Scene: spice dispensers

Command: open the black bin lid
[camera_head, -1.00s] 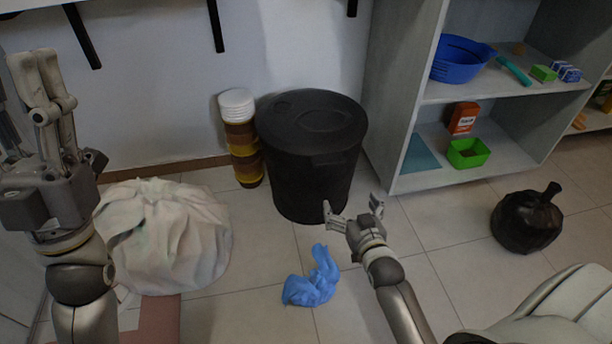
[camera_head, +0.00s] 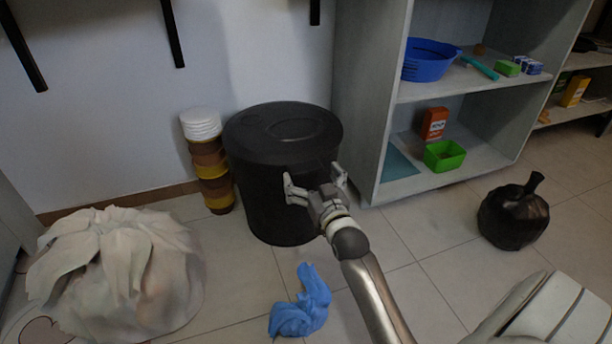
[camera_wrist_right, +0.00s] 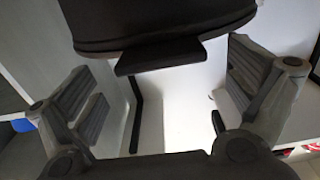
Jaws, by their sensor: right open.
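The black bin (camera_head: 262,190) stands on the floor against the wall, with its round black lid (camera_head: 284,122) closed on top. My right gripper (camera_head: 314,178) is in front of the bin's upper front, just below the lid's rim, open with nothing held. In the right wrist view the dark lid rim (camera_wrist_right: 205,28) fills the top, and its flat protruding tab (camera_wrist_right: 160,56) shows between the two spread fingers, with gaps on both sides. Contact with the tab cannot be told. My left gripper is out of view.
A stack of cups (camera_head: 208,165) stands left of the bin. A shelf unit (camera_head: 362,110) is close on its right. A white sack (camera_head: 120,275), a blue cloth (camera_head: 301,302) and a black bag (camera_head: 513,216) lie on the floor.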

